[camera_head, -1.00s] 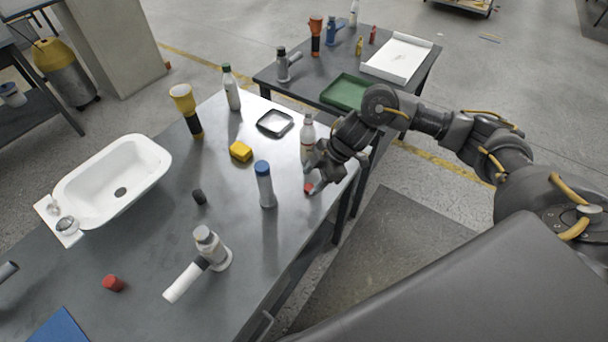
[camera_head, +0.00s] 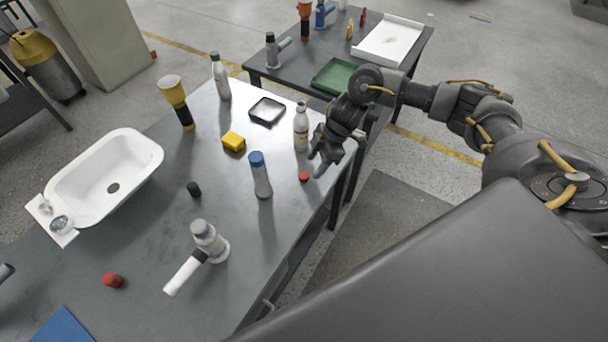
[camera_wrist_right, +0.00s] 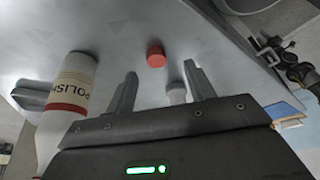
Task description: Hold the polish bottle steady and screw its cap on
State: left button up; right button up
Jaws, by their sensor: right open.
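The polish bottle (camera_head: 301,130) is white with a reddish band and stands upright near the table's right end. In the right wrist view the bottle (camera_wrist_right: 73,95) shows its POLISH label, left of the fingers. A small red cap (camera_head: 304,176) lies on the table just in front of the bottle, apart from it. It also shows in the right wrist view (camera_wrist_right: 156,56), beyond the fingertips. My right gripper (camera_head: 320,166) is open and empty, just right of the bottle and close to the cap. Its spread fingers show in the right wrist view (camera_wrist_right: 160,82). My left gripper is not seen.
A blue-capped bottle (camera_head: 261,176) stands left of the red cap. A yellow block (camera_head: 233,142), a black tray (camera_head: 267,111) and a green-capped bottle (camera_head: 221,78) are farther back. A grey-white faucet (camera_head: 208,240) stands nearer. The table edge is close to the right gripper.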

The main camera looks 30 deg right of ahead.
aim_at(304, 175)
jog(key=shift+a+f, duration=0.15)
jog(key=shift+f, duration=0.15)
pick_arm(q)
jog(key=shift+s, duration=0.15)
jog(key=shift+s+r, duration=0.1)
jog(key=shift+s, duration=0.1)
pick_arm(e)
jog(key=shift+w+a+f, duration=0.15)
jog(key=shift+a+f, duration=0.1)
jog(key=x, duration=0.1)
jog(key=p+x, duration=0.1)
jog(key=x, duration=0.1)
jog(key=shift+w+a+f, duration=0.15)
jog(key=shift+w+a, duration=0.05)
jog(key=shift+w, duration=0.15)
jog(key=shift+a+f+p, duration=0.15)
jog(key=shift+f+p, duration=0.15)
jog(key=shift+f, duration=0.15)
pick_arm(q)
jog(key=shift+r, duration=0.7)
pick_arm(e)
jog(key=shift+c, duration=0.3)
jog(key=c, duration=1)
